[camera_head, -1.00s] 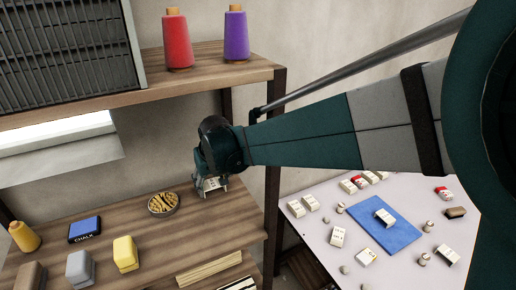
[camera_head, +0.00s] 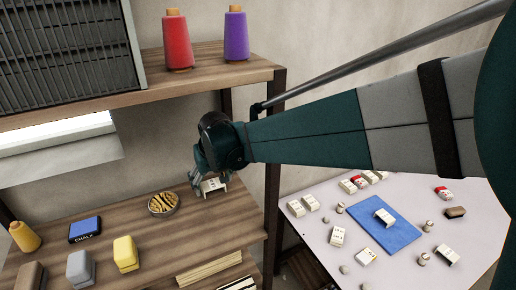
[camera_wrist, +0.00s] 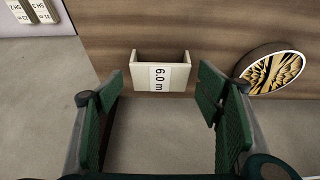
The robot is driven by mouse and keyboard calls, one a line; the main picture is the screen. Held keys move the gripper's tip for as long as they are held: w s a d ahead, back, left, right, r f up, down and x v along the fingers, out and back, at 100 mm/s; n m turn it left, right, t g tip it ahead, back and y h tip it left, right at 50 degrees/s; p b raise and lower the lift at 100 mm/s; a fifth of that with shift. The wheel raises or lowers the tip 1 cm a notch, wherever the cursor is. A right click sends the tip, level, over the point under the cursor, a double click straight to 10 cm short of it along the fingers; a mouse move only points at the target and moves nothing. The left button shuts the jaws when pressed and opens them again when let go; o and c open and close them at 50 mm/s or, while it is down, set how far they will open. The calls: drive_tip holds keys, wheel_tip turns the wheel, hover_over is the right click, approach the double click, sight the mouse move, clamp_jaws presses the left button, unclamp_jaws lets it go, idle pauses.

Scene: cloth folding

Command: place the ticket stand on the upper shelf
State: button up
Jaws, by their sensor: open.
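The ticket stand, a small cream piece with upright sides and a "6.0 m" label, stands at the edge of the lower shelf near the wall in the wrist view (camera_wrist: 160,76). In the head view the ticket stand (camera_head: 214,186) shows partly behind my gripper (camera_head: 203,178). My gripper is open in the wrist view (camera_wrist: 160,100), one finger toward each side of the stand, with clear gaps and nothing held. The upper shelf (camera_head: 225,76) is above and to the left of it.
The upper shelf carries a red cone (camera_head: 176,42), a purple cone (camera_head: 236,36) and a dark slatted box (camera_head: 65,55). A round bowl (camera_head: 163,204) is beside the stand on the lower shelf (camera_head: 190,235). A shelf post (camera_head: 272,170) rises right of my gripper.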

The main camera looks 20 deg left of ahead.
sight(215, 188)
drive_tip(key=v, duration=0.3)
drive_tip(key=shift+s+d+r, duration=0.1)
drive_tip(key=shift+r, duration=0.15)
drive_tip(key=s+d+p, duration=0.1)
drive_tip(key=s+d, duration=0.5)
drive_tip(key=shift+s+d, duration=0.3)
drive_tip(key=shift+s, duration=0.05)
drive_tip(key=shift+s+d, duration=0.9)
